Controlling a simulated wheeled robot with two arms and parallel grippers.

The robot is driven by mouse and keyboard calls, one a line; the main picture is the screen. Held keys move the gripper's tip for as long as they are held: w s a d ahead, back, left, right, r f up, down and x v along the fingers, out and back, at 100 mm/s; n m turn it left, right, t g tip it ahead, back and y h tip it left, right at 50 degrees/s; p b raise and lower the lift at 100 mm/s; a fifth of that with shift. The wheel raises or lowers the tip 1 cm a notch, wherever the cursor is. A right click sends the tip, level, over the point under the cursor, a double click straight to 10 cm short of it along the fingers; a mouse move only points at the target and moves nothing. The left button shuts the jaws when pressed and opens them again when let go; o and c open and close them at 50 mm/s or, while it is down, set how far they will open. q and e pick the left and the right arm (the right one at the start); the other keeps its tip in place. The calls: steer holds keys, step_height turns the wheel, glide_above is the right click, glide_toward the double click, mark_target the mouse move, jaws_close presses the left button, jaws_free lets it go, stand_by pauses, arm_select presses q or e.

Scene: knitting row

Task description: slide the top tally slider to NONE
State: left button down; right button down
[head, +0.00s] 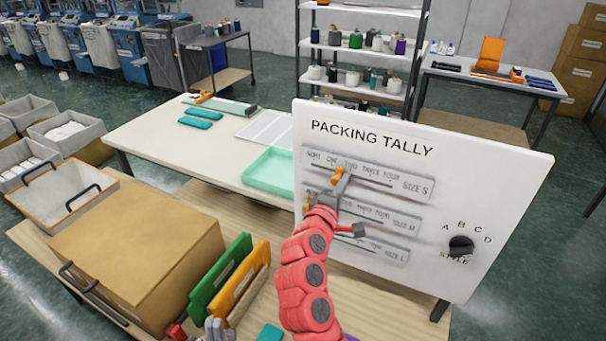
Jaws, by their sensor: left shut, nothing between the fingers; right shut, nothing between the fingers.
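The white PACKING TALLY board (500,180) stands upright on the table, with three slider rows. The top row, SIZE S, has an orange knob (338,174) near the ONE and TWO labels, right of NONE. My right gripper (344,183) is shut and empty, its grey fingertips at the right side of this knob; I cannot tell whether they touch. The middle row, SIZE M, shows an orange knob (306,207) at its left end. My red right arm hides much of the lower row, SIZE L. My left gripper (214,327) is shut at the bottom edge, away from the board.
A black STYLE dial (461,246) sits at the board's lower right. A cardboard box (140,240) and green and orange folders (220,275) stand left of my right arm. A teal tray (268,172) lies behind the board's left edge.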

mark_target(328, 169)
steer(key=shift+w+a+b, duration=0.45)
steer(key=shift+a+b, duration=0.3)
steer(key=shift+a, duration=0.3)
steer(key=shift+w+a+b, duration=0.45)
steer(key=shift+a+b, duration=0.35)
steer(key=shift+a, duration=0.3)
steer(key=shift+w+a+b, duration=0.45)
steer(key=shift+a+b, duration=0.3)
steer(key=shift+a, duration=0.3)
steer(key=shift+s+d+r+p, duration=0.1)
steer(key=shift+d+r+p, duration=0.05)
steer(key=shift+d+p, duration=0.2)
steer(key=shift+s+d, duration=0.15)
steer(key=shift+d, duration=0.1)
steer(key=p+v, duration=0.1)
steer(key=v, duration=0.7)
